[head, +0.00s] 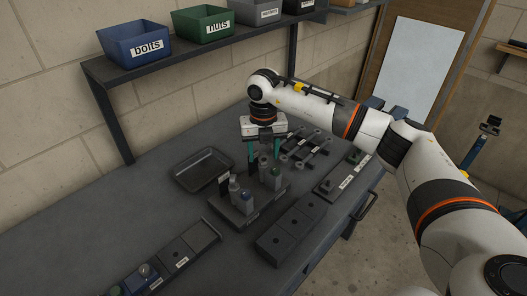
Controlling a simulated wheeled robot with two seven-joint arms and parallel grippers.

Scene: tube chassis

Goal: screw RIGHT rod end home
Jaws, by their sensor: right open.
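My right gripper (264,163) points straight down over the bench, its two teal fingers apart. A fixture block (226,211) stands below and in front of it, carrying several upright grey cylindrical parts. One grey post (263,166) stands between or just behind the fingertips; I cannot tell whether they touch it. A part with a blue-grey top (246,198) and a slim grey post (234,187) stand nearer the front left. Several rod-like parts with ringed ends (306,146) lie to the right of the gripper. I cannot tell which part is the right rod end. My left gripper is not in view.
A dark empty tray (202,170) lies left of the fixture. A long dark block (290,230) and a labelled plate (342,176) lie to the right. A labelled rack (180,250) is at front left. The shelf (180,55) holds labelled bins. Bench left of the tray is clear.

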